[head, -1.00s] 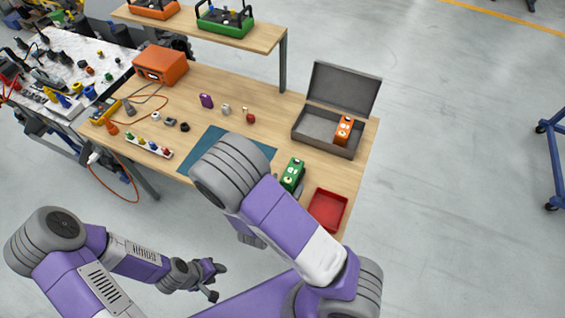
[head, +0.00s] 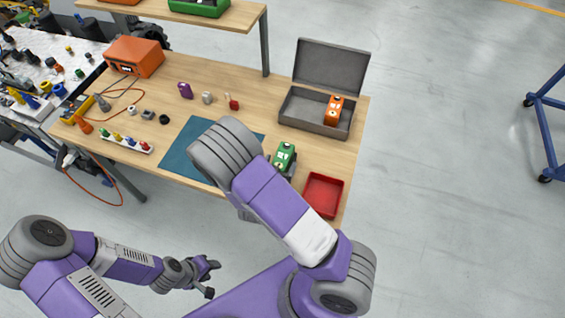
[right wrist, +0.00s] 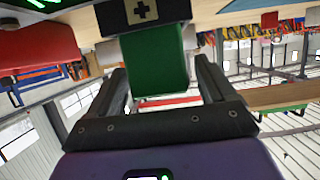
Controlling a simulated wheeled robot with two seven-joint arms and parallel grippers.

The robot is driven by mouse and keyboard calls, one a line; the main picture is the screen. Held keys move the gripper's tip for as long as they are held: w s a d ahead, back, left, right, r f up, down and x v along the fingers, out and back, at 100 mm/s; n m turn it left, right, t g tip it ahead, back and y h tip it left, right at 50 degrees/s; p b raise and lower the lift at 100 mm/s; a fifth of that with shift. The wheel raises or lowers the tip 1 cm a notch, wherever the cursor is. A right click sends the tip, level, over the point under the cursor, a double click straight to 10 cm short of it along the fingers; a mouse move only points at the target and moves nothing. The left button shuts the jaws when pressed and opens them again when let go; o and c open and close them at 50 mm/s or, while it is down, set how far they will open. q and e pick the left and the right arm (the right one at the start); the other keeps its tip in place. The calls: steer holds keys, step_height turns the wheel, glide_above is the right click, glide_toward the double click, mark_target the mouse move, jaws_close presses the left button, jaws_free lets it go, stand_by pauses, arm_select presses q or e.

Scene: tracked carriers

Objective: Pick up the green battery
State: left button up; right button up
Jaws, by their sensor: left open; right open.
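The green battery (head: 285,157) stands near the table's front edge, partly hidden in the head view by my right arm. In the right wrist view its green body (right wrist: 160,65) shows between the two dark fingers of my right gripper (right wrist: 160,85). The fingers are open, one on each side of it; I cannot tell whether either touches it. A dark piece with a cross mark (right wrist: 143,11) is at the top of that view. In the head view my right gripper is mostly hidden behind my arm. My left gripper (head: 209,274) is open and empty, in front of the table.
A red tray (head: 323,194) lies right of the green battery. An open grey case (head: 316,116) behind it holds an orange battery (head: 333,110). A teal mat (head: 185,155) lies to the left. A shelf (head: 230,18) stands over the table's back.

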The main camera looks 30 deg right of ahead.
steer(key=shift+x, duration=1.1)
steer(key=shift+a, duration=0.1)
steer(key=shift+c, duration=0.2)
jaws_close()
steer(key=shift+r, duration=0.1)
